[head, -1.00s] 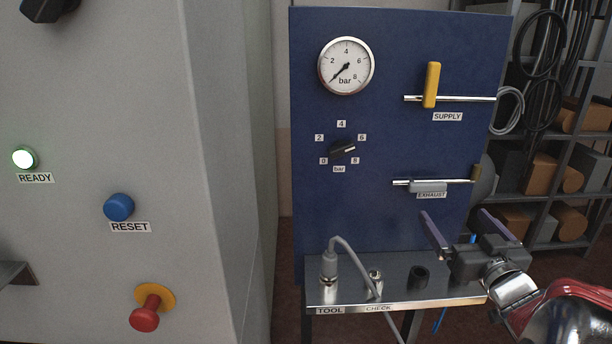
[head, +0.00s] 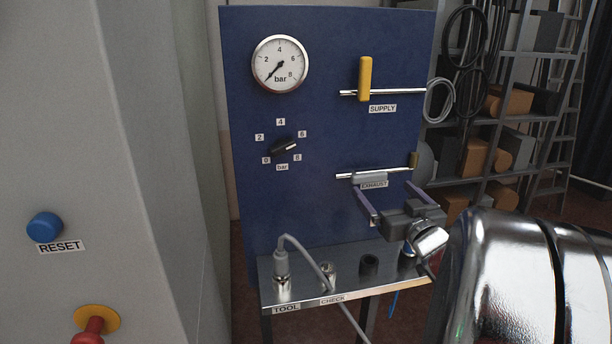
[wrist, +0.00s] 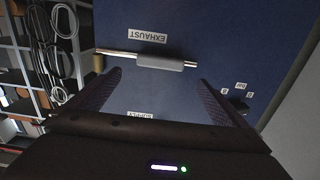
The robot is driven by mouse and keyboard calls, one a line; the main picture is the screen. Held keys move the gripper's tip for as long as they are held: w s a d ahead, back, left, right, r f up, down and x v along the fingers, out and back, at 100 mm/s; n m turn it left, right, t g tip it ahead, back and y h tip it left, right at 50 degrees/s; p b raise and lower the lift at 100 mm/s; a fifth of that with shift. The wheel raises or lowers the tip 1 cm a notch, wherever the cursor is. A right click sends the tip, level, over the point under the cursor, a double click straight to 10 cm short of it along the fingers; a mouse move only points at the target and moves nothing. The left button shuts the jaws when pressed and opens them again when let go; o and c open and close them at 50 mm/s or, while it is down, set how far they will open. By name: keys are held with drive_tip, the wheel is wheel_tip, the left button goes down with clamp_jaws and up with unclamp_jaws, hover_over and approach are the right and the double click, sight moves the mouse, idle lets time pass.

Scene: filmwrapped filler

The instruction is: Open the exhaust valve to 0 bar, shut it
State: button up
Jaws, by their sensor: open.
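The exhaust valve's grey handle (head: 370,179) lies along its horizontal silver pipe (head: 345,176), above the EXHAUST label (head: 374,185), low on the blue panel. The grey handle also shows in the wrist view (wrist: 160,63), upside down, with bare pipe beside it. My gripper (head: 383,188) is open and empty just below and in front of the handle. In the wrist view its two fingers (wrist: 159,77) point toward the handle and stand to either side of it, apart from it. The gauge (head: 280,64) needle points lower left, near the low end of its scale.
The yellow supply handle (head: 365,78) stands upright across its pipe. A black bar knob (head: 284,147) sits left. A metal shelf (head: 290,289) with a cabled plug (head: 281,262) lies below. A grey cabinet (head: 120,160) stands left, racks (head: 500,110) right.

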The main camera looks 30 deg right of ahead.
sight(371, 177)
drive_tip(key=x, duration=0.7)
drive_tip(key=shift+w+d, duration=0.1)
drive_tip(key=shift+w, duration=0.1)
drive_tip(key=shift+f, duration=0.1)
drive_tip(key=c, duration=1.5)
